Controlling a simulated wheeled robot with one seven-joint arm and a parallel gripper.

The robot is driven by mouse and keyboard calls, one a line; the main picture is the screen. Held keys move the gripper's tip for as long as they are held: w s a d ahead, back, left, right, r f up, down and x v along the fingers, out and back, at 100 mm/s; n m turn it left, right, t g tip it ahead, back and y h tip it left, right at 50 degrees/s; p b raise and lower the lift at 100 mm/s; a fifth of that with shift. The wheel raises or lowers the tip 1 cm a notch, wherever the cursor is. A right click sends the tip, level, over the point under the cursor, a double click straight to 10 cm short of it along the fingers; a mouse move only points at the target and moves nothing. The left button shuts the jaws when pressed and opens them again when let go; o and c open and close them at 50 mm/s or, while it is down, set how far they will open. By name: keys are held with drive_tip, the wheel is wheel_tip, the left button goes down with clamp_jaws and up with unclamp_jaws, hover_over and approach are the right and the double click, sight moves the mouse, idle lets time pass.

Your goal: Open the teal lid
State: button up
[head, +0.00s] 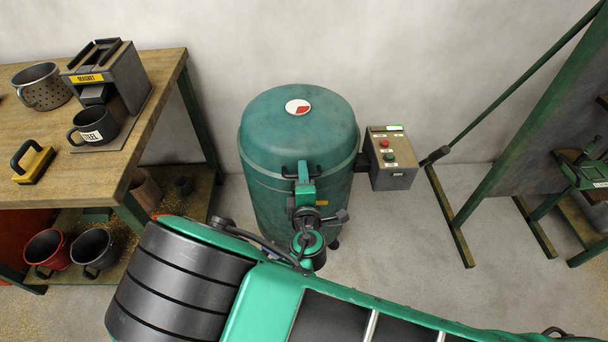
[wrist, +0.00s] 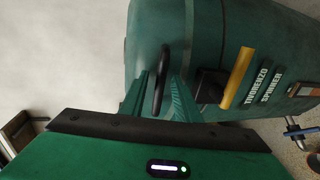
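The teal lid (head: 285,112) is a domed top with a red-and-white round label, and it sits level on the teal drum (head: 270,205). The lid looks closed. A black handle (wrist: 163,75) projects from its front edge. My gripper (head: 303,172) is at this handle, with one finger on each side of it. Below the handle on the drum, a yellow bar (wrist: 237,78) sits by a black block (wrist: 208,86). My arm hides the drum's lower front in the head view.
A wooden workbench (head: 160,85) with a mug (head: 93,126) and a grey press stands at left. A green frame (head: 500,150) stands at right. The wall is close behind the drum.

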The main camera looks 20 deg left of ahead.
clamp_jaws()
drive_tip(key=shift+w+r, duration=0.1)
